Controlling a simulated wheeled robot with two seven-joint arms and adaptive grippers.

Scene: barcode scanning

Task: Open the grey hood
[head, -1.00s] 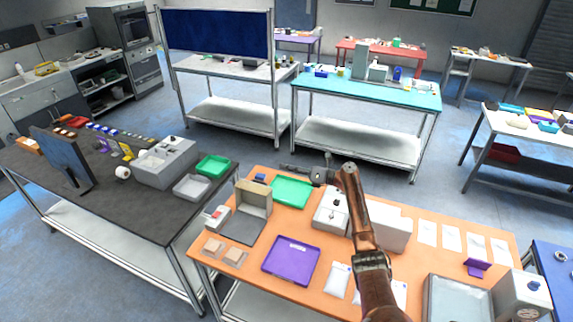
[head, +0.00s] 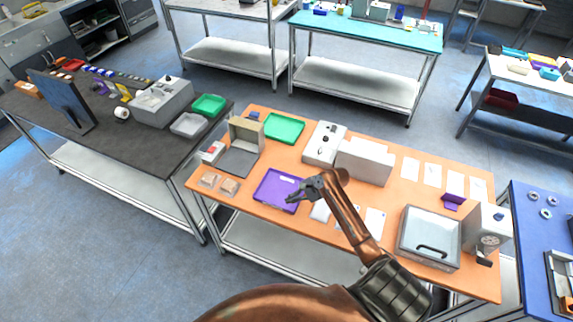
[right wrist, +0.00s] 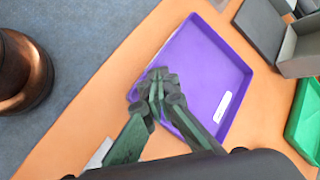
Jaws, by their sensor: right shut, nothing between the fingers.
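A grey hood (head: 429,238) with a pale top and a dark curved handle (head: 432,250) sits at the right end of the orange table (head: 385,262). It looks closed, and it is outside the right wrist view. My right gripper (head: 291,198) is shut and empty over the near right edge of the purple tray (head: 268,192), well to the left of the hood. In the right wrist view, its fingers (right wrist: 154,92) meet in front of the purple tray (right wrist: 205,65). My left gripper is not in view.
A grey box with a knob (head: 484,230) stands right beside the hood. White packets and cards (head: 375,220) lie to its left.

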